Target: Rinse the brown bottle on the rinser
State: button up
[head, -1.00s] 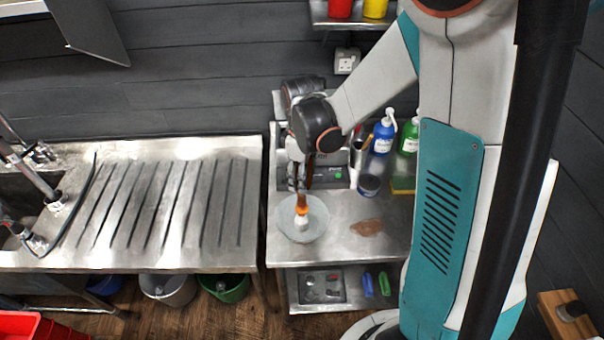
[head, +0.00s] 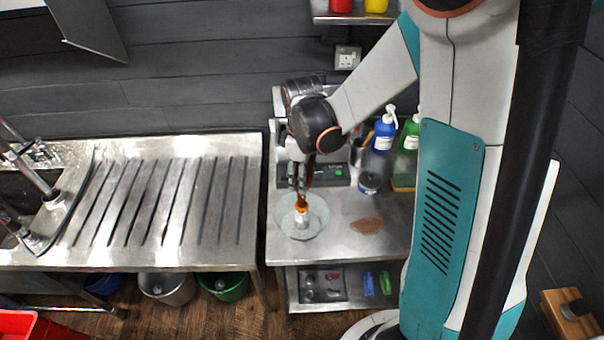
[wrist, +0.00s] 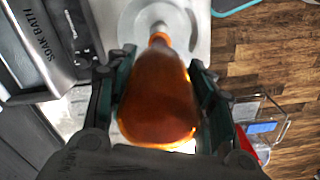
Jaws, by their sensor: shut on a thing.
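The brown bottle (head: 309,178) is held upside down, its orange-lit neck pointing down at the rinser. It also shows in the wrist view (wrist: 158,98), wide end near the camera and neck away. The rinser is a pale round dish (head: 318,222) with a white upright piece at its middle, on the steel table; it also shows in the wrist view (wrist: 185,22). The neck meets or sits just above the white piece; I cannot tell how far they overlap. My gripper (wrist: 160,100) is shut on the bottle, one finger on each side.
A grey soak bath unit (wrist: 42,45) stands behind the rinser. A brown patch (head: 366,226) lies on the table. A ribbed drainboard (head: 165,205) is left.

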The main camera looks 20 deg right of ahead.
jog(key=shift+f+b, duration=1.05)
jog(key=shift+f, duration=0.05)
jog(key=shift+r, duration=0.15)
dwell(0.3)
jog(key=shift+r+p, duration=0.7)
jog(key=shift+r, duration=0.25)
jog(key=shift+f, duration=0.15)
